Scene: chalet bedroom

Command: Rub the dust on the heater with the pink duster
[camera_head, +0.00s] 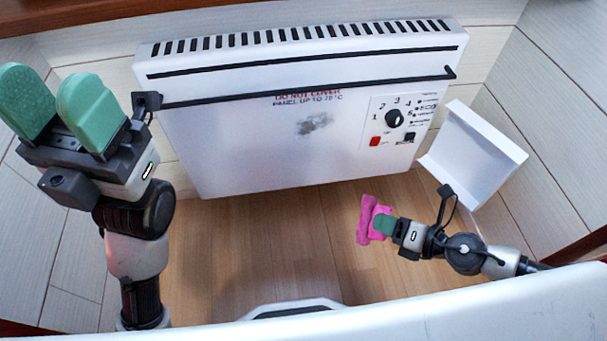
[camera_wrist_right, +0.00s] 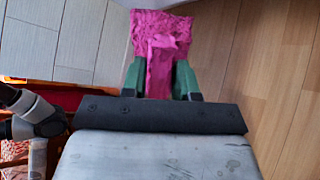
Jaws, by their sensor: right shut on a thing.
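The heater (camera_head: 240,155) is a white panel on the far wall, with a slotted top, black rails and a control dial. A grey dust smudge (camera_head: 315,124) is on its front, right of the middle, below the red lettering. The pink duster (camera_head: 367,220) is in my right gripper (camera_head: 384,225), below and right of the smudge and apart from it. In the right wrist view the duster (camera_wrist_right: 160,50) sticks out between the green fingers (camera_wrist_right: 158,80). My left gripper (camera_head: 58,108) is raised at the left, its green fingers apart, with nothing seen between them.
A white open box or tray (camera_head: 470,150) stands against the right wall, close to my right arm. The wooden floor (camera_head: 270,235) below the heater is clear. Pale plank walls close in on both sides.

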